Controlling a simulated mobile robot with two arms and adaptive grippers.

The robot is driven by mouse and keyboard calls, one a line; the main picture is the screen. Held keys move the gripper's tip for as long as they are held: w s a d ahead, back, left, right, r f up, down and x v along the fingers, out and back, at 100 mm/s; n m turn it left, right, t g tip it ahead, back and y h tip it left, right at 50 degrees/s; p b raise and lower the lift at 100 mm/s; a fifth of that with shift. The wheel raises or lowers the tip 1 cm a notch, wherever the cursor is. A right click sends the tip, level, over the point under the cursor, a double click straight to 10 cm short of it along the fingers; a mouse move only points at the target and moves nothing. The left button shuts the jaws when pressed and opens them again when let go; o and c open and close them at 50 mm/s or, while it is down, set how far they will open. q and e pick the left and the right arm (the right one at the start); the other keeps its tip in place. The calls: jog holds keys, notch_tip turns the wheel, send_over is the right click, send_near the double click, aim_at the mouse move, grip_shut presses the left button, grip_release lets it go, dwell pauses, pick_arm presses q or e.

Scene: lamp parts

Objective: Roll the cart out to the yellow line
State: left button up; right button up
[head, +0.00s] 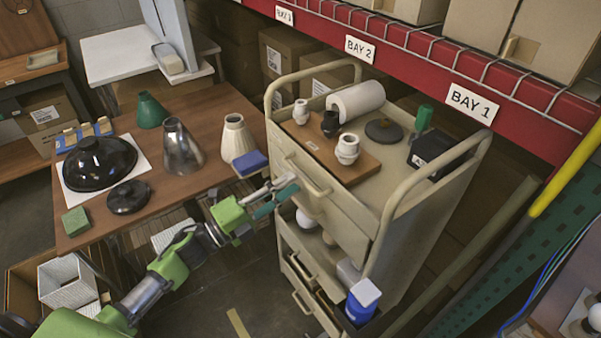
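The beige cart (385,225) stands at the centre, in front of the red shelf rack. It has a curved push rail at each end, a top drawer with a bar handle (306,178) and lower drawers. My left gripper (293,185) reaches in from the left, close to the drawer handle. Its fingers look apart with nothing between them; whether they touch the handle I cannot tell. A short yellow line (238,323) shows on the floor at the bottom, left of the cart. My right gripper is not in view.
The cart carries a board (325,150) with sockets, a paper roll (357,101) and a black box. A blue container (361,303) sits low on it. A wooden table (185,188) with lampshades stands close on the left. The red rack (420,62) is behind. Some floor is clear in front.

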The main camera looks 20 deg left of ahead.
aim_at(300, 176)
pick_arm(q)
jog(key=shift+p+x, duration=0.35)
jog(key=shift+x, duration=1.8)
jog(key=shift+c, duration=0.5)
grip_shut()
